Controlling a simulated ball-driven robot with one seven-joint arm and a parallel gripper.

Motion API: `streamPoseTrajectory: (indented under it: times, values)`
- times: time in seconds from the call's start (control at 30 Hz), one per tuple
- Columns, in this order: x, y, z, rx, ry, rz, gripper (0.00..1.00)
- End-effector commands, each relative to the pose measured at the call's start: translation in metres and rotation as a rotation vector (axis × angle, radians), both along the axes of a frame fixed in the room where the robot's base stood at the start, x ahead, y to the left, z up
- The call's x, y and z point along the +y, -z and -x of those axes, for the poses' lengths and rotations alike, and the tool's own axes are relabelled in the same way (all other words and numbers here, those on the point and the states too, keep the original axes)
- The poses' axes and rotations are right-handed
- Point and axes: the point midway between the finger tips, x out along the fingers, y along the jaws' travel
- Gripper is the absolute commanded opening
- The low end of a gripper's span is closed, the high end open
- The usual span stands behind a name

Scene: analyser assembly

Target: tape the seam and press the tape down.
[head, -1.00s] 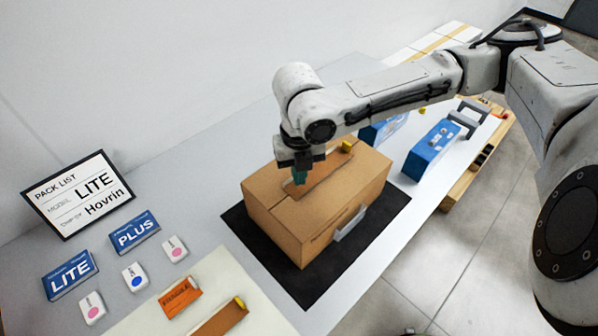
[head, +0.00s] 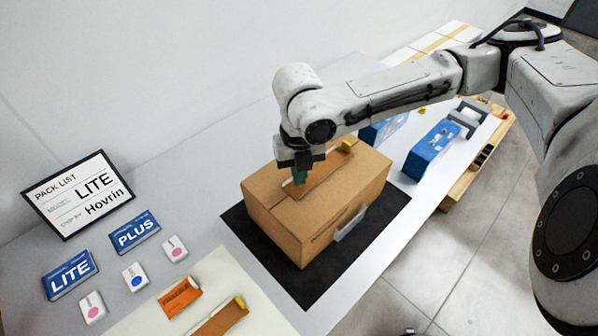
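A closed cardboard box (head: 290,228) stands on a black mat (head: 317,288) in the middle of the table. A brown tape strip (head: 322,178) with a yellow end tab (head: 347,146) lies along the box top over the seam. My gripper (head: 299,178) points down at the near-left end of that strip, at or very close to the box top. Its teal fingertips look close together, but I cannot tell whether they hold anything. The arm hides part of the far side of the box.
Another brown strip with a yellow tab (head: 222,318) and an orange label (head: 179,297) lie on a pale sheet at front left. LITE (head: 70,275) and PLUS (head: 135,232) cards and a pack list sign (head: 79,194) are at left. A blue device (head: 432,150) stands at right.

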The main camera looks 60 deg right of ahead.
Motion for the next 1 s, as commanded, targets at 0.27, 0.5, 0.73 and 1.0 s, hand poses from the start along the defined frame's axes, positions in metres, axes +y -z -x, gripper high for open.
streamPoseTrajectory:
  times: [0.27, 0.5, 0.73, 1.0]
  values:
    - [0.0, 0.003, 0.0, 0.0, 0.0, 0.0, 0.0]
    - [0.0, 0.006, 0.0, 0.0, 0.0, 0.0, 0.0]
    - [0.0, 0.008, 0.0, 0.0, 0.0, 0.0, 0.0]
    - [0.0, 0.011, 0.0, 0.0, 0.0, 0.0, 0.0]
